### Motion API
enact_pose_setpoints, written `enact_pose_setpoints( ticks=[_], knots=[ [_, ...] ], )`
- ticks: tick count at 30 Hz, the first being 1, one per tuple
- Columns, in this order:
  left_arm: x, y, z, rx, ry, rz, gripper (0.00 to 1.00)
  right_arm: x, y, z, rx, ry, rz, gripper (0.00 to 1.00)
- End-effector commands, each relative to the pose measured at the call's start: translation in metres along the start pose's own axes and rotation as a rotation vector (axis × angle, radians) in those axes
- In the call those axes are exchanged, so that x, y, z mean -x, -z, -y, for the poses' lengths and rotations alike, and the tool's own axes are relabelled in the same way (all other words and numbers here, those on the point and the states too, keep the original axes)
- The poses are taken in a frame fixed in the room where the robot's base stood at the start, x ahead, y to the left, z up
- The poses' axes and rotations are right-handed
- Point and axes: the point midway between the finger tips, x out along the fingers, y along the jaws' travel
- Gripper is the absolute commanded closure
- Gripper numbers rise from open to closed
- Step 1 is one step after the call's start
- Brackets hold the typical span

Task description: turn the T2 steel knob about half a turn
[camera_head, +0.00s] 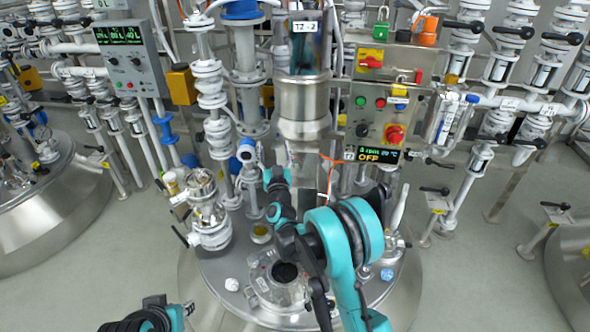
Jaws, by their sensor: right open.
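The control box (384,124) stands at the back, right of centre, and its display (378,156) reads OFF.
A steel vessel lid (225,285) with a glass port (275,285) lies below my right arm. A metal column (303,100) stands left of the box. A valve assembly (208,215) rises at left. A second panel (130,60) is at upper left. Pipes crowd the back.

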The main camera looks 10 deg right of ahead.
Motion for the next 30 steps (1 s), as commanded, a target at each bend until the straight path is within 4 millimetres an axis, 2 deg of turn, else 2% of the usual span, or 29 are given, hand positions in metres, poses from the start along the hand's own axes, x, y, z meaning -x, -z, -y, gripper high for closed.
enact_pose_setpoints(
  ticks=[1, 6, 9, 12, 17, 30],
  knots=[
    [-0.001, -0.001, 0.000, 0.000, 0.000, 0.000, 0.70, -0.001, -0.025, -0.004, -0.003, -0.042, -0.037, 0.34],
    [-0.001, -0.001, 0.000, 0.000, 0.000, 0.000, 0.70, 0.017, -0.091, -0.030, -0.002, -0.200, -0.131, 0.34],
    [-0.002, -0.001, 0.000, 0.000, 0.000, 0.000, 0.70, 0.033, -0.123, -0.044, 0.000, -0.277, -0.161, 0.34],
    [-0.002, -0.001, 0.000, 0.000, 0.000, 0.000, 0.70, 0.046, -0.142, -0.054, 0.003, -0.326, -0.176, 0.34],
    [-0.003, -0.002, 0.000, 0.000, 0.000, 0.000, 0.70, 0.050, -0.153, -0.062, 0.005, -0.357, -0.183, 0.34],
    [-0.018, -0.013, 0.000, 0.000, 0.000, 0.000, 0.70, -0.009, -0.143, -0.085, 0.004, -0.358, -0.183, 0.34]
  ],
)
